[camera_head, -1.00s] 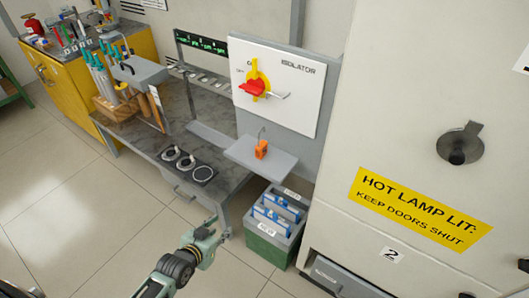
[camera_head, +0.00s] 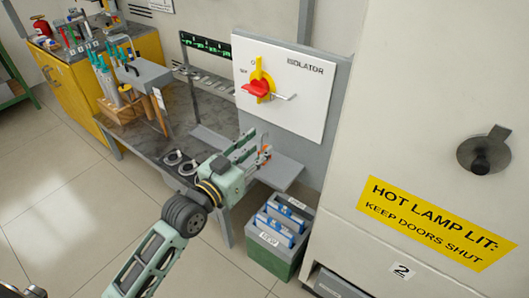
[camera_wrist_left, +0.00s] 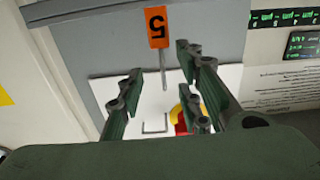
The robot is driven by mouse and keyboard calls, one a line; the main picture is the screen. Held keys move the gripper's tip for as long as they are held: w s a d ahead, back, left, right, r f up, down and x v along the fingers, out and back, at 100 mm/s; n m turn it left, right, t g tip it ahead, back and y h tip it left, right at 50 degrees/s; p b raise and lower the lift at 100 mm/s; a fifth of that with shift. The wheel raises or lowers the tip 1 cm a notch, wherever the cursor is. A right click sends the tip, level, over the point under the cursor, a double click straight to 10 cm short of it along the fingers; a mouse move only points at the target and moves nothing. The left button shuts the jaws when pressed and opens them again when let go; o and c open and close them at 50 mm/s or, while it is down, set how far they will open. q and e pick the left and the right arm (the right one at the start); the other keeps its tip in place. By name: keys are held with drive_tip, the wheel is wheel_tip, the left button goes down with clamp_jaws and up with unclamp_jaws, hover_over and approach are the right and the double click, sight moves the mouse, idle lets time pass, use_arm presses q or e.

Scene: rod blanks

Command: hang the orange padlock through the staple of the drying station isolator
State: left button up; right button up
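The orange padlock (camera_head: 265,152) is at the grey shelf (camera_head: 283,173) under the isolator panel, partly hidden by my left gripper (camera_head: 259,153). In the left wrist view, which is upside down, the padlock (camera_wrist_left: 157,28) shows a "5" and its grey shackle. My left gripper (camera_wrist_left: 160,82) is open, with its fingers on either side of the padlock's line and no visible contact. The white isolator panel (camera_head: 308,112) has a red handle (camera_head: 257,89) on a yellow plate. The thin metal staple (camera_head: 286,97) sticks out right of the handle and shows in the wrist view (camera_wrist_left: 154,131). My right gripper is out of view.
A green-grey bin (camera_head: 272,256) with blue-labelled items stands on the floor below the shelf. A dark bench (camera_head: 190,122) with tools and rings is at left. The large cabinet (camera_head: 420,110) with a yellow warning sign stands close at right.

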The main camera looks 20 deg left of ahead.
use_arm(q)
drive_tip(key=x, duration=0.2)
drive_tip(key=shift+w+d, duration=0.15)
drive_tip(key=shift+w, duration=0.1)
clamp_jaws()
idle(0.4)
